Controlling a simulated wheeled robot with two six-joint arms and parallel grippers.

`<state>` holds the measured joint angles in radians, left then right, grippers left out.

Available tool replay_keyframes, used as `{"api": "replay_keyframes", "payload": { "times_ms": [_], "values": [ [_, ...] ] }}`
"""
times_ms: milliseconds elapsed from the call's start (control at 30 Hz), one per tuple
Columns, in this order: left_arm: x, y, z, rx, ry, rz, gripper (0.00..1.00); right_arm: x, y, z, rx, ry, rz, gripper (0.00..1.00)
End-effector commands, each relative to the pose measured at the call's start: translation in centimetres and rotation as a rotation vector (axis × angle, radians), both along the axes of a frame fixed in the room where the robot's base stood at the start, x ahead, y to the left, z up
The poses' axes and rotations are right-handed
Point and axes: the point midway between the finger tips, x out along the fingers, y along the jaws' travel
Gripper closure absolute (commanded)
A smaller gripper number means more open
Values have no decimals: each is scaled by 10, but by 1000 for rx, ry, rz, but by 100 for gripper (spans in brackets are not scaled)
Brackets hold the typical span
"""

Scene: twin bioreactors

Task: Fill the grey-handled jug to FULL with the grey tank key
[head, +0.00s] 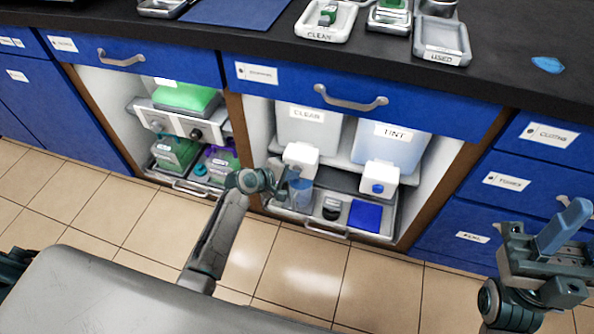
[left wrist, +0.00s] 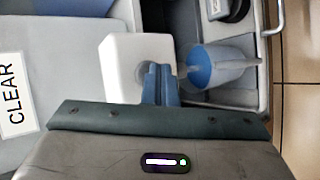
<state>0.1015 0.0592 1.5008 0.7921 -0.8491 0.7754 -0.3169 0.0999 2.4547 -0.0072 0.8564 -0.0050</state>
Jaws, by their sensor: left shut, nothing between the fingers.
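The clear tank (head: 303,125) stands on the cabinet shelf. Its white tap block (head: 300,157) also shows in the left wrist view (left wrist: 122,72). A grey round key (left wrist: 153,73) is on the block's face, partly hidden by my fingers. My left gripper (head: 290,178) is shut and empty, its blue fingertips (left wrist: 161,84) at the key; contact cannot be told. The translucent jug (left wrist: 215,70) stands below the tap with blue liquid inside; its fill mark is not readable. It also shows in the head view (head: 300,195). My right gripper (head: 563,228) is at the right, away from the cabinet.
The tint tank (head: 390,150), with a blue key (head: 377,188), stands to the right. A black-topped item (head: 331,208) and a blue block (head: 366,216) are on the lower tray (head: 325,233). Another bay with green-topped containers (head: 186,96) is at left. Trays stand on the counter.

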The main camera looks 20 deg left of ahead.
Motion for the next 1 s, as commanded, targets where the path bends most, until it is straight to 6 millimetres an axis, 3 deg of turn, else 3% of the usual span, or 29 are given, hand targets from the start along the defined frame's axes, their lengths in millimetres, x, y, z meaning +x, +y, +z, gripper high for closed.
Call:
{"api": "replay_keyframes", "payload": {
  "times_ms": [500,1000],
  "values": [
    [-1,0,1,-1,-1,0,100,0,0,1,0,0,0,64],
    [-19,1,0,0,0,0,100,0,0,14,0,0,0,64]
  ]
}}
